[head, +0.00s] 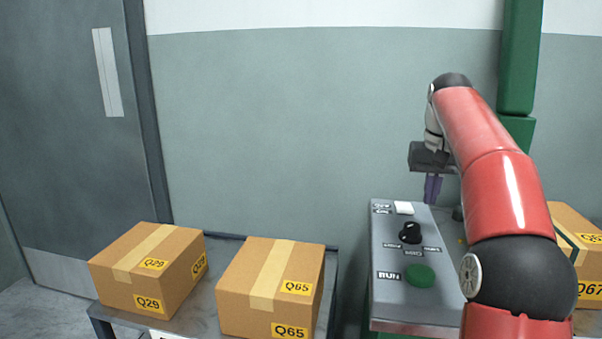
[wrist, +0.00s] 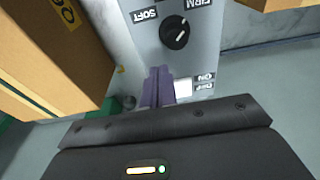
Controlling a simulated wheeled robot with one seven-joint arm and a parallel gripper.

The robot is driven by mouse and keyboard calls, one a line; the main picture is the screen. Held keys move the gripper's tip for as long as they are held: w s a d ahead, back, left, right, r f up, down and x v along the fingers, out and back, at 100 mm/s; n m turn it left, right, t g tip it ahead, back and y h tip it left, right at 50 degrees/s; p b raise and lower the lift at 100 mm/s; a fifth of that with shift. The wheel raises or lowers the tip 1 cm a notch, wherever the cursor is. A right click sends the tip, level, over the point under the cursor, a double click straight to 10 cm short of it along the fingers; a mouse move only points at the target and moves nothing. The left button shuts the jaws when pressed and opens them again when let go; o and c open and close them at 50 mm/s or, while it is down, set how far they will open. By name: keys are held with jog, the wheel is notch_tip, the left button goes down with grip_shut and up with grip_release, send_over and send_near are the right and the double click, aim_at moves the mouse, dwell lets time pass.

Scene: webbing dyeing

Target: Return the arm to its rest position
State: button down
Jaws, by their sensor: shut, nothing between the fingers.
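My red arm reaches in from the right in the head view. My gripper (head: 433,188) points down just above the far end of the grey control panel (head: 385,300). Its purple fingers are together and empty, and they also show in the wrist view (wrist: 158,86). The panel carries a white switch (head: 404,208), a black knob (head: 410,233) and a green RUN button (head: 420,275). In the wrist view the knob (wrist: 176,33) sits between the SOFT and FIRM labels. The white switch (wrist: 183,88) is beside the fingers. I cannot tell the exact gap between fingertips and panel.
Cardboard boxes marked Q29 (head: 146,270) and Q65 (head: 270,288) stand on a metal table at left. A Q67 box (head: 577,240) is at right, partly behind my arm. A green post (head: 518,60) rises behind my arm. Open air lies above the table.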

jog(key=shift+n+t+h, duration=0.3)
jog(key=shift+n+t, duration=0.4)
jog(key=shift+t, duration=0.2)
jog(key=s+a, duration=0.3)
jog(key=s, duration=0.2)
jog(key=s+a+f, duration=0.1)
jog(key=s+a, duration=0.2)
jog(key=s, duration=0.2)
jog(key=s+a+f, duration=0.1)
jog(key=s+a, duration=0.2)
jog(key=s, duration=0.2)
jog(key=shift+f, duration=0.1)
jog(key=s+a+f+t+y, duration=0.1)
jog(key=s+a+f+t, duration=0.1)
jog(key=s+f, duration=1.2)
jog(key=shift+s+a+f+n, duration=0.3)
jog(key=shift+s+a+n, duration=0.15)
jog(key=shift+s, duration=0.6)
